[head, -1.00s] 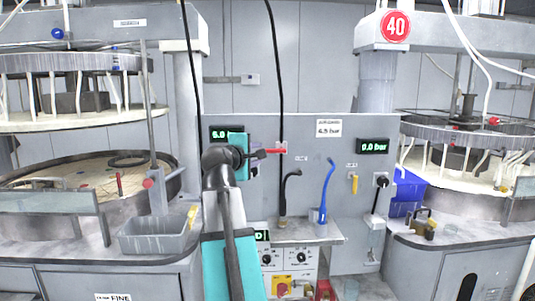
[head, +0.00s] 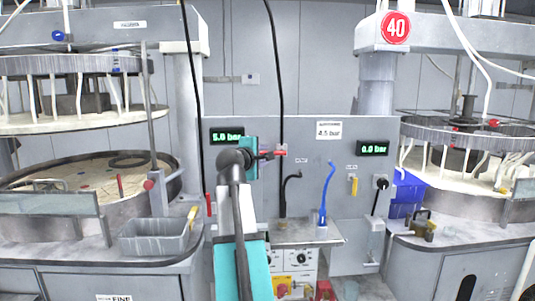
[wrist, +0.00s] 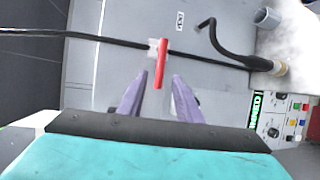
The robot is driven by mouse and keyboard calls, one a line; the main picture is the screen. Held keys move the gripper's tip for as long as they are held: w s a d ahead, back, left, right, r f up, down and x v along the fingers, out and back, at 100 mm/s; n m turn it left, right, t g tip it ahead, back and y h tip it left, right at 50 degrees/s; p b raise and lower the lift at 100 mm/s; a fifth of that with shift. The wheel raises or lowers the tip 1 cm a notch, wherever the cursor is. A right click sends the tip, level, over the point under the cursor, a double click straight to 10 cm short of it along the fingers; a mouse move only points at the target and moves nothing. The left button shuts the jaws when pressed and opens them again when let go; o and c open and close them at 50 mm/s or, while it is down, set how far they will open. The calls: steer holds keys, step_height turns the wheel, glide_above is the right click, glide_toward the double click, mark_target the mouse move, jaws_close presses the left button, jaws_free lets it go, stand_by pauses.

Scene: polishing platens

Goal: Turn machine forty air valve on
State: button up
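A red valve handle (head: 275,153) on the grey wall panel points sideways, just right of my gripper (head: 264,156) in the head view. In the wrist view the red handle (wrist: 161,62) sits on a pale fitting on a black hose. My gripper (wrist: 160,80) is open, its two purple fingers apart with the near end of the handle between their tips. Whether they touch it cannot be told. The machine sign 40 (head: 395,27) is at the upper right. The right pressure display (head: 373,149) reads 0.0 bar; the left display (head: 227,136) reads 5.0 bar.
Another red handle (head: 209,204) is at the panel's left edge, and a yellow handle (head: 353,185) is at the right. A black bent hose (head: 287,190) and a blue hose (head: 326,190) rise from the shelf (head: 300,234). A grey bin (head: 152,238) stands left.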

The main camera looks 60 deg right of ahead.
steer(key=p+x, duration=0.1)
steer(key=x, duration=0.6)
steer(key=shift+d+p, duration=0.2)
steer(key=shift+p, duration=0.1)
